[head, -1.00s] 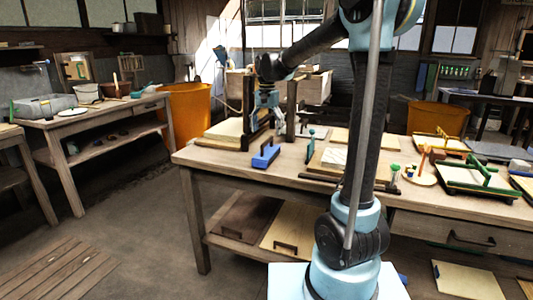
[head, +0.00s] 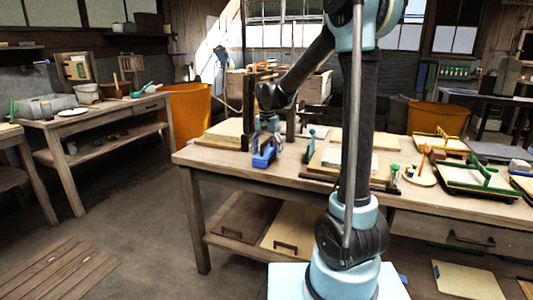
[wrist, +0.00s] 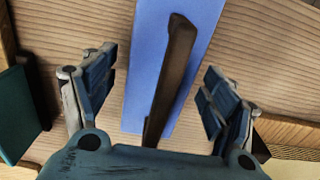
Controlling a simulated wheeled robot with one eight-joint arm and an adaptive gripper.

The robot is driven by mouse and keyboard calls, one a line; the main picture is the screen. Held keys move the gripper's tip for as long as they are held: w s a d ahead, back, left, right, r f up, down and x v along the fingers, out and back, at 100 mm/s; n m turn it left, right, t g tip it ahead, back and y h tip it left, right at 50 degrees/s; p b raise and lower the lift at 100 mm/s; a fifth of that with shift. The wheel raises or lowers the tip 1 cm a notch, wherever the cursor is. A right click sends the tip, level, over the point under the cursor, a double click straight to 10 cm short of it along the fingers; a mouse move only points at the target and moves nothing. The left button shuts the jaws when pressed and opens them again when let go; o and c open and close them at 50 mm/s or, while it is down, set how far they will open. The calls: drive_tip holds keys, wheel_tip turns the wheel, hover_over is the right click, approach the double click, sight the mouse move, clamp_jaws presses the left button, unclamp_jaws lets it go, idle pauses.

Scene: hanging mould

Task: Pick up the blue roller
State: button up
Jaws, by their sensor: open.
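The blue roller (head: 261,161) lies on the near left part of the wooden table. In the wrist view the blue roller (wrist: 205,25) shows as a long flat blue body with a dark raised handle along it. My gripper (head: 268,143) is right above it in the head view and partly hides it. In the wrist view my gripper (wrist: 157,95) is open, with one finger on each side of the blue body and the handle between them. The fingers look apart from it. The handle's near end is hidden behind the gripper's palm.
The wooden table (head: 225,163) has a dark upright frame (head: 249,110) close behind the roller. A green tool (head: 311,141) stands to the right. A dark green piece (wrist: 18,115) is at the left edge of the wrist view. Boards and trays lie further right.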

drive_tip(key=c, duration=1.1)
drive_tip(key=shift+r, duration=0.15)
